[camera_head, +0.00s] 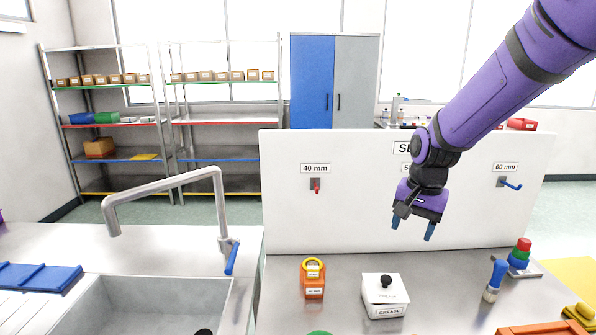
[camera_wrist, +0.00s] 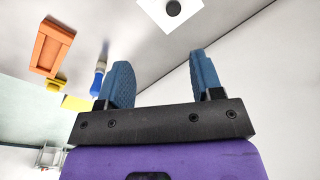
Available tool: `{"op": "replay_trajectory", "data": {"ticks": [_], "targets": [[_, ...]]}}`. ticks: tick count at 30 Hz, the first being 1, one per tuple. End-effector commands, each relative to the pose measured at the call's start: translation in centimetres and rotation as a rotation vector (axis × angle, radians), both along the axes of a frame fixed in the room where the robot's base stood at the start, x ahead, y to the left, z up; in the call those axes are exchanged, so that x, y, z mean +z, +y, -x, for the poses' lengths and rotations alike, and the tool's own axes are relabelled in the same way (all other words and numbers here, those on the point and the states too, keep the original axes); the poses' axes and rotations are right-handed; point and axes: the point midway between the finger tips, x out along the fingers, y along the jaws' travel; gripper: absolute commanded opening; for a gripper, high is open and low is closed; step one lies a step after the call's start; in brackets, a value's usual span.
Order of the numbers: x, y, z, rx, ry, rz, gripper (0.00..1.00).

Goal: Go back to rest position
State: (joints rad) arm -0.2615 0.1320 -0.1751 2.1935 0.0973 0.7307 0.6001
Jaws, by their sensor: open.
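My gripper (camera_head: 412,228) hangs from the purple arm in front of the white upright panel (camera_head: 350,215), above the steel counter. Its two blue fingers point down and stand apart with nothing between them. In the wrist view the open fingers (camera_wrist: 161,82) show empty. The white box labelled GREASE (camera_head: 385,297), with a black knob, stands on the counter below and to the left of the gripper. It shows at the top of the wrist view (camera_wrist: 155,14). The gripper is clear of the counter and the objects.
The panel carries a red peg (camera_head: 317,187) under 40 mm and a blue peg (camera_head: 511,185) under 60 mm. An orange item (camera_head: 313,280), a blue-handled tool (camera_head: 495,279) and an orange tray (camera_head: 541,329) sit on the counter. A tap (camera_head: 165,190) stands by the sink at left.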

Motion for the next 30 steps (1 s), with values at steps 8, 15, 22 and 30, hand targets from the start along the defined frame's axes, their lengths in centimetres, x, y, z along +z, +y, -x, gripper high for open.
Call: {"op": "replay_trajectory", "data": {"ticks": [8,15,22,30], "targets": [[6.8,-1.9,6.1,0.154,-0.114,-0.007,0.6],[10.8,-3.3,12.0,0.288,-0.211,0.027,0.6],[13.0,-4.3,17.9,0.411,-0.297,0.09,0.6],[13.8,-4.9,23.2,0.52,-0.367,0.177,0.6]]}}
